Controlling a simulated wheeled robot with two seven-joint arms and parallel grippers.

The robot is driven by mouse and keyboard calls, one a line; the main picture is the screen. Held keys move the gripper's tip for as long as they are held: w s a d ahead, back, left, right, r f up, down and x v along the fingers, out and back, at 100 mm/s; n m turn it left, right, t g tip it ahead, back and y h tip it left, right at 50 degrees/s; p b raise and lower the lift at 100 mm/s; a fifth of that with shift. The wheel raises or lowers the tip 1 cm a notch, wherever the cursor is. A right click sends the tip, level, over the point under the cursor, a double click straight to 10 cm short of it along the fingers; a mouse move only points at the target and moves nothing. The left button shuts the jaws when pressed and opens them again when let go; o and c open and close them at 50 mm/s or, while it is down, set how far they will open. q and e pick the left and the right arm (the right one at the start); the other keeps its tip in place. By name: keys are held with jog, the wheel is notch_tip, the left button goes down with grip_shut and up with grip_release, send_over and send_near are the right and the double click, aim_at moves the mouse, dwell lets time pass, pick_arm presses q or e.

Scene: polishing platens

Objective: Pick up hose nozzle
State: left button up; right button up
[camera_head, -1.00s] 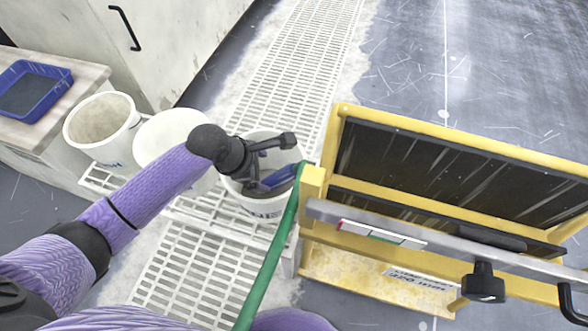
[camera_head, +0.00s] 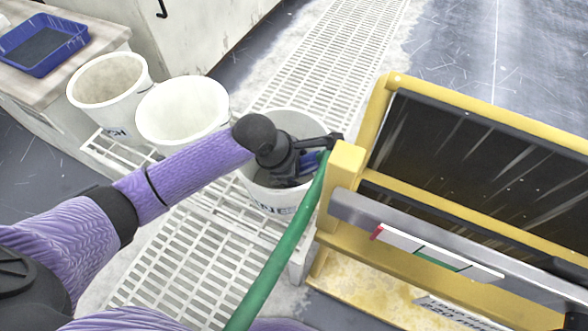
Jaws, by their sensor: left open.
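The hose nozzle (camera_head: 313,160) is a blue piece at the upper end of the green hose (camera_head: 284,245), at the mouth of a white bucket (camera_head: 274,203). It is partly hidden by my left gripper (camera_head: 311,163). My left gripper is black and reaches over this bucket from the left. Its jaws are open, with one finger by the bucket's right rim and the other lower, inside the bucket's mouth. The nozzle shows between or just behind the fingers; I cannot tell whether they touch it. My right gripper is not in view.
A yellow frame (camera_head: 346,185) with dark panels stands close on the right. Two more white buckets, one in the middle (camera_head: 184,110) and one further left (camera_head: 110,88), stand on white grating (camera_head: 185,270). A blue tray (camera_head: 42,44) lies on a bench at upper left.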

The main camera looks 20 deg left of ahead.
pick_arm(q)
grip_shut()
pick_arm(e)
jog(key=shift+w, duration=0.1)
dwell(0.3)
pick_arm(q)
notch_tip(320, 180, up, 3)
jog(key=p, duration=0.2)
jog(key=shift+r+p, duration=0.2)
jog(key=shift+p, duration=0.2)
notch_tip(320, 180, up, 2)
jog(key=shift+w+r+p, duration=0.1)
jog(key=shift+r+p, duration=0.15)
jog(key=shift+p, duration=0.8)
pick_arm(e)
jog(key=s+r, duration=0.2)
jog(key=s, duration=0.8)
pick_arm(q)
notch_tip(320, 180, up, 17)
jog(key=p, duration=1.3)
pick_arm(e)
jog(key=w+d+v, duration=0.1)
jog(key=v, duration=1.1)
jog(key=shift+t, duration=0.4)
